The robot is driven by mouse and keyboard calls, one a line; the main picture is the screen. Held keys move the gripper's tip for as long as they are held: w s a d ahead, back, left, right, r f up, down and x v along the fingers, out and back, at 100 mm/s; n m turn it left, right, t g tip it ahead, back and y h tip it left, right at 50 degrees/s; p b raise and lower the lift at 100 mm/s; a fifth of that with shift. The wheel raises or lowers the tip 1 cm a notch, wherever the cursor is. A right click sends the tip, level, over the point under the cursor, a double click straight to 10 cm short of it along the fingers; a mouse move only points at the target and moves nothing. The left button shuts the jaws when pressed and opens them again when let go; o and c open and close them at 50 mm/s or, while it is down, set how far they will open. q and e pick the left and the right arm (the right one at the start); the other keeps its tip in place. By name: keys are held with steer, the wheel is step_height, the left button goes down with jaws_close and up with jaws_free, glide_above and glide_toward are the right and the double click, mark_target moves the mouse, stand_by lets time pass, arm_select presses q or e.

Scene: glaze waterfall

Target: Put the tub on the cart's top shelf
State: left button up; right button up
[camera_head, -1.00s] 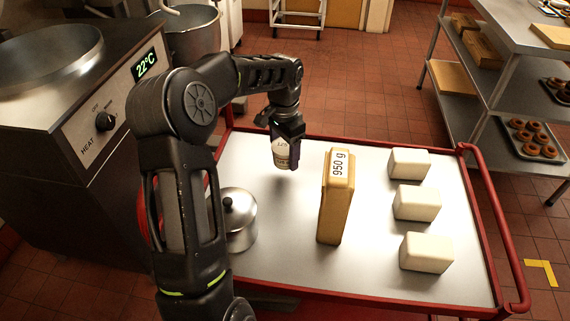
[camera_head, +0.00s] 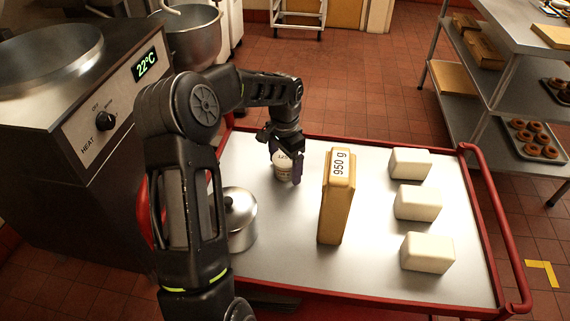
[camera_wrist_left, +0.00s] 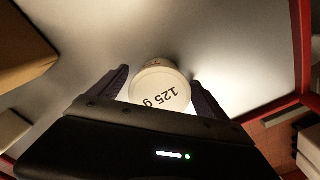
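The tub (camera_head: 283,169) is small and white, marked 125 g. It appears to stand upright on the cart's metal top shelf (camera_head: 290,262), near the back left. In the left wrist view its round lid (camera_wrist_left: 160,88) shows between the fingers. My left gripper (camera_head: 284,163) is at the tub from above, one finger on each side. The fingers (camera_wrist_left: 160,90) are spread, with small gaps to the tub, so it is open. The tub's far side is hidden. My right gripper is not in view.
A tall tan box marked 950 g (camera_head: 337,197) stands right of the tub. A lidded metal pot (camera_head: 240,222) is front left. Several white blocks (camera_head: 417,203) line the right side. A red rail (camera_head: 497,222) edges the cart. A heater unit (camera_head: 95,120) stands left.

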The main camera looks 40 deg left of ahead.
mark_target(285, 158)
arm_select(q)
step_height(285, 158, up, 12)
steer(key=shift+r+p, duration=0.15)
steer(key=shift+p, duration=0.4)
stand_by(0.8)
